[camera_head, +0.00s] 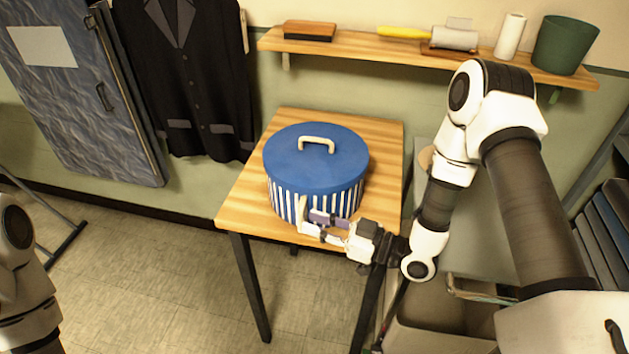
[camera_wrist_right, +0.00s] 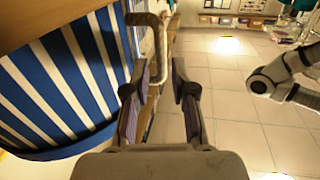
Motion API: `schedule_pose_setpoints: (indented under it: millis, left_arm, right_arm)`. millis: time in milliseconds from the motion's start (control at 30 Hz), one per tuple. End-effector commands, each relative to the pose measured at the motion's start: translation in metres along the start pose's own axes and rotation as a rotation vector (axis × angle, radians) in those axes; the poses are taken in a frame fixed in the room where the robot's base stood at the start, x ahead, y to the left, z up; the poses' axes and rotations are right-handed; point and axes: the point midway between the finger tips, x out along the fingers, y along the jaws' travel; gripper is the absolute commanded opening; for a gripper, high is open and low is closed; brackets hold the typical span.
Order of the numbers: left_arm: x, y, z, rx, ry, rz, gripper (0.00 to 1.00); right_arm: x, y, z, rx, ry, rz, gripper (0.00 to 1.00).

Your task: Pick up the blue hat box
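The blue hat box (camera_head: 316,160) stands upright on a wooden table (camera_head: 245,205). It has a plain blue lid with a cream top handle (camera_head: 316,144) and blue-and-white striped sides. My right gripper (camera_head: 312,222) is at the box's front side, low near the table. In the right wrist view the striped side (camera_wrist_right: 65,85) fills the left. A cream side handle (camera_wrist_right: 160,45) shows beyond and between the open fingers (camera_wrist_right: 162,88), closer to the left one. I cannot tell whether they touch it. My left arm shows at the left edge; its gripper is out of view.
A wall shelf (camera_head: 400,52) above holds a brown block (camera_head: 310,30), a yellow-handled roller (camera_head: 452,38), a white roll (camera_head: 509,36) and a green pot (camera_head: 565,45). A dark jacket (camera_head: 195,80) hangs left.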

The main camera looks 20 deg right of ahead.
Motion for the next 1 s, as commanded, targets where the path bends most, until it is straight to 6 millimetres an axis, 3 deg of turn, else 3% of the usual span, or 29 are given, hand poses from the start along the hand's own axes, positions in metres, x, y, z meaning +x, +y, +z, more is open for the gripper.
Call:
schedule_pose_setpoints:
  millis: [300,500,600,1000]
  left_arm:
    - [-0.014,0.000,0.000,0.001,0.000,0.000,0.98]
    - [-0.013,0.000,0.000,0.001,0.000,0.000,0.98]
    - [-0.013,0.000,0.000,0.001,0.000,0.000,0.98]
    - [-0.014,0.000,0.000,0.001,0.000,0.000,0.98]
  right_arm:
    - [0.046,-0.003,-0.004,0.000,-0.002,-0.002,0.25]
    - [0.047,-0.003,-0.003,0.002,-0.002,0.000,0.25]
    - [0.047,-0.003,-0.003,0.002,-0.002,0.000,0.00]
    - [0.047,-0.002,-0.005,-0.001,0.000,0.000,0.00]
